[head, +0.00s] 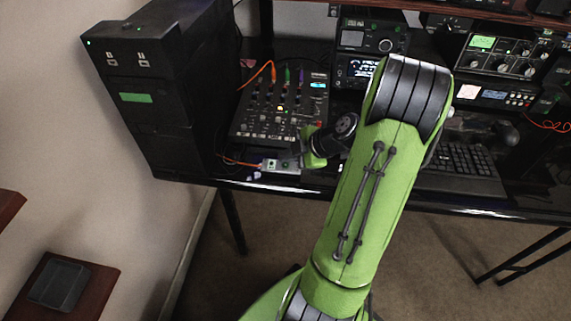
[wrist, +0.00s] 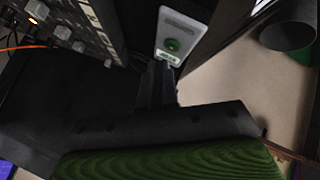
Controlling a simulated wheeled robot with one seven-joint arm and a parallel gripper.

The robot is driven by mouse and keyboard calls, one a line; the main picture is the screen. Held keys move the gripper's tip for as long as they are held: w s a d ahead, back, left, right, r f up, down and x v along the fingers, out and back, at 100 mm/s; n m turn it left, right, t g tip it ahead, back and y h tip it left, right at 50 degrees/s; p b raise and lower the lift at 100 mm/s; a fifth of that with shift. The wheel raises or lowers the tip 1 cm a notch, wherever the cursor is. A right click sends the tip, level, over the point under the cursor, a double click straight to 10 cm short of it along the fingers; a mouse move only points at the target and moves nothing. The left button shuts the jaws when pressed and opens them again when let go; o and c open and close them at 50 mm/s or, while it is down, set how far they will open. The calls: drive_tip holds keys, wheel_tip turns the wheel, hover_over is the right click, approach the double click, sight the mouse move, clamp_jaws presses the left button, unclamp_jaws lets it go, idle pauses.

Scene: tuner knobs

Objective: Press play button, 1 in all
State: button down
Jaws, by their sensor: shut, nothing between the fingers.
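A small pale box (wrist: 182,32) with a round green button (wrist: 173,45) shows at the top of the wrist view. A green label sits below the button, its text too small to read. In the head view the box (head: 270,165) lies near the table's front edge, before the mixer. My gripper (wrist: 160,68) is shut and empty. Its fingertips are close to the label end of the box, just short of the button in the picture. I cannot tell whether they touch the box. In the head view my gripper (head: 299,161) is at the box's right side, partly hidden by my wrist.
The mixer (head: 262,124), with knobs and coloured cables, stands behind the box. A black computer tower (head: 165,110) stands to the left. A keyboard (head: 467,168) and radio gear (head: 500,60) are on the right. An orange cable (head: 236,161) runs left of the box.

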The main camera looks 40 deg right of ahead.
idle(0.7)
drive_tip(key=shift+f+b, duration=0.45)
drive_tip(key=shift+b, duration=0.35)
drive_tip(key=shift+f, duration=0.25)
idle(0.3)
drive_tip(key=shift+r+p, duration=0.3)
drive_tip(key=shift+r, duration=0.45)
drive_tip(key=shift+r+p, duration=1.45)
drive_tip(key=shift+r, duration=1.05)
